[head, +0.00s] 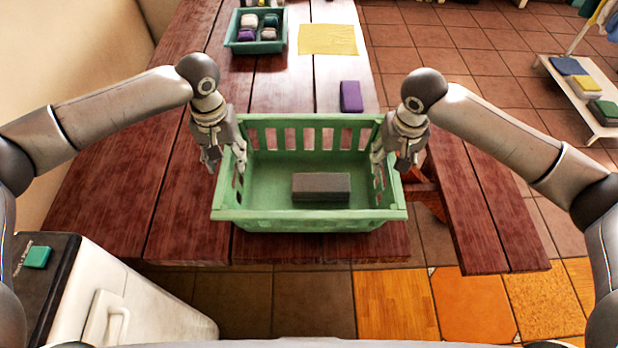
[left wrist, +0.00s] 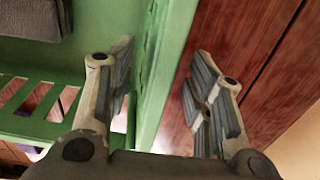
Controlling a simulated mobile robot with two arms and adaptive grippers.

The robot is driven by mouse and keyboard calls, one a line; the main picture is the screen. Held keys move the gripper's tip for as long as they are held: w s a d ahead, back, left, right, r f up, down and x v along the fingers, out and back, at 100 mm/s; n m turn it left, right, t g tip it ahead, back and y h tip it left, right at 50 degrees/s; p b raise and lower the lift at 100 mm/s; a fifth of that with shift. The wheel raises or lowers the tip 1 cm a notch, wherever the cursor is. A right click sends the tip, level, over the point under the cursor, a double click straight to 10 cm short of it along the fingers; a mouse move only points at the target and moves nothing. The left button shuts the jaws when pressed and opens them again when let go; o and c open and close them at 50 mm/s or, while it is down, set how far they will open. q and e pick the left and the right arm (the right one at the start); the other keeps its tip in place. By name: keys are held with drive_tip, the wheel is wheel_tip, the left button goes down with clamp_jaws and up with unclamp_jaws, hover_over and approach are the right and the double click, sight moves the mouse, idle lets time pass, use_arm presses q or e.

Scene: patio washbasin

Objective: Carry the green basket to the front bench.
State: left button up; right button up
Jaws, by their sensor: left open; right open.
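The green basket (head: 280,218) stands on the near end of the wooden table, with slotted sides and a dark grey block (head: 321,187) lying inside on its floor. My left gripper (head: 225,163) is open at the basket's left side wall. In the left wrist view its fingers (left wrist: 160,100) sit on either side of the green wall (left wrist: 165,65), one inside and one outside, with a gap to the outer finger. My right gripper (head: 391,160) is open at the basket's right side wall; its exact contact there cannot be told.
A wooden bench (head: 487,215) runs along the table's right side. On the table are a purple block (head: 351,97), a yellow cloth (head: 328,39) and a small green tray (head: 232,45) of blocks. A white cabinet (head: 140,310) stands at the near left, a low white rack (head: 575,92) at the far right.

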use_arm(q)
drive_tip(key=shift+f, duration=0.4)
use_arm(e)
drive_tip(key=shift+f, duration=0.4)
use_arm(q)
clamp_jaws()
use_arm(e)
clamp_jaws()
use_arm(q)
drive_tip(key=shift+r, duration=0.1)
